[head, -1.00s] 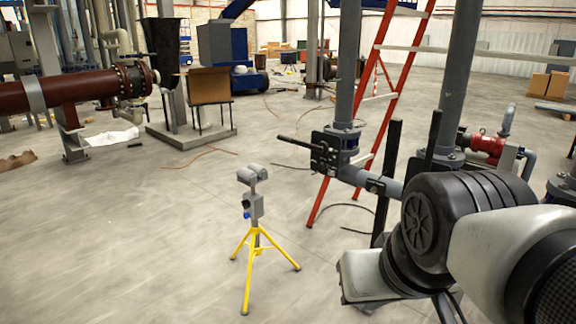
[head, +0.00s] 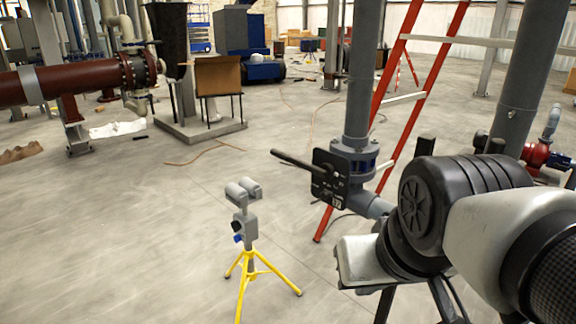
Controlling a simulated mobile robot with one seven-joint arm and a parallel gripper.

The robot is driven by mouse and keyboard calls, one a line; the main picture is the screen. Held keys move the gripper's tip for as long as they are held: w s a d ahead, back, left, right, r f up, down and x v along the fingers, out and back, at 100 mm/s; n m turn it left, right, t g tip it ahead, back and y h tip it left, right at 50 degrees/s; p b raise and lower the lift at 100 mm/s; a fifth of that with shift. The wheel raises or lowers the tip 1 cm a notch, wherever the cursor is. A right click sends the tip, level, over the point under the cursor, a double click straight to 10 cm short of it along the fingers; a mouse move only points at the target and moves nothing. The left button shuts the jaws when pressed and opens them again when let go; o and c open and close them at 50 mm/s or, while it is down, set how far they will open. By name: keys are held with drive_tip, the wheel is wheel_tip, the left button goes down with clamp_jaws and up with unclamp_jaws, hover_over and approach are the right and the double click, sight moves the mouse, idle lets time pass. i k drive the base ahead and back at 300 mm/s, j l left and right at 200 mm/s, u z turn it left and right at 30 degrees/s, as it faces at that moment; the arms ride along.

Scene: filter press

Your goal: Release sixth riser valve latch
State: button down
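A riser valve (head: 352,160) sits on a grey vertical pipe right of centre in the head view. It has a blue band, a black plate (head: 328,178) with a white number label that is too small to read surely, and a dark lever handle (head: 296,161) pointing left. A separate latch cannot be made out. My arm covers the lower right and stands in front of the pipework right of the valve. My gripper's fingers are not visible.
A yellow tripod stand (head: 248,268) with a grey head stands left of the valve. A red ladder (head: 420,90) leans behind the valve. Another grey pipe (head: 528,85) rises at right. A red-brown pipe (head: 75,82) lies far left. The floor at left is open.

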sight(326, 193)
drive_tip(key=i+l, duration=0.3)
drive_tip(key=i, duration=0.2)
drive_tip(key=i+l+u, duration=0.15)
drive_tip(key=i+l, duration=0.2)
drive_tip(key=i+j, duration=0.25)
drive_tip(key=k+l, duration=0.1)
drive_tip(key=l, duration=0.15)
